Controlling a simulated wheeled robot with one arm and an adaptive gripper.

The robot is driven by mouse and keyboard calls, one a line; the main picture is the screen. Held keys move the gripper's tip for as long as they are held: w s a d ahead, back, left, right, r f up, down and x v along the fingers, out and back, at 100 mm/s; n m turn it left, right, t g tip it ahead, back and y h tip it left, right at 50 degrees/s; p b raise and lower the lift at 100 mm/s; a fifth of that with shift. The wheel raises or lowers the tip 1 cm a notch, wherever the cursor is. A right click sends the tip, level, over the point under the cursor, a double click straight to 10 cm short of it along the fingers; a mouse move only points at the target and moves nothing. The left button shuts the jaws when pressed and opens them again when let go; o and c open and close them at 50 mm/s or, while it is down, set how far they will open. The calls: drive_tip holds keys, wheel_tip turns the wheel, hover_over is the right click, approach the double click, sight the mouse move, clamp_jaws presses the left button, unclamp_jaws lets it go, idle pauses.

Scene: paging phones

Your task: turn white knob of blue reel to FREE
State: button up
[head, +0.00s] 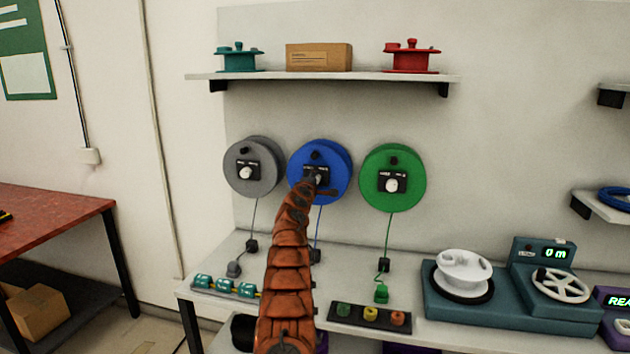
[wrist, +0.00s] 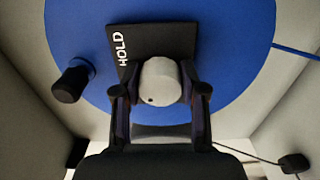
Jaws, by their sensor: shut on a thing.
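The blue reel (head: 334,160) hangs on the wall between a grey reel and a green reel. My gripper (head: 316,180) is in front of its middle and hides most of the knob there. In the wrist view the blue reel (wrist: 225,60) fills the upper part. My gripper (wrist: 160,95) is shut on the white knob (wrist: 158,78), one finger on each side. A small dark dot shows on the knob's lower left. The black label plate (wrist: 125,50) reads HOLD on its left side; the FREE side is hidden or unreadable.
A black crank handle (wrist: 72,80) sticks out of the blue reel beside my gripper. The grey reel (head: 262,158) and the green reel (head: 408,165) hang close on either side. Below is a bench (head: 215,312) with plugs and a winder (head: 460,305). A shelf (head: 300,77) is above.

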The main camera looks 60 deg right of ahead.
idle(0.4)
drive_tip(key=o, duration=1.1)
drive_tip(key=shift+o, duration=0.2)
drive_tip(key=shift+a, duration=0.15)
drive_tip(key=shift+a+r, duration=0.1)
drive_tip(key=shift+a, duration=0.3)
drive_tip(key=v, duration=0.6)
drive_tip(key=shift+s, duration=0.25)
drive_tip(key=shift+a, duration=0.1)
idle(0.4)
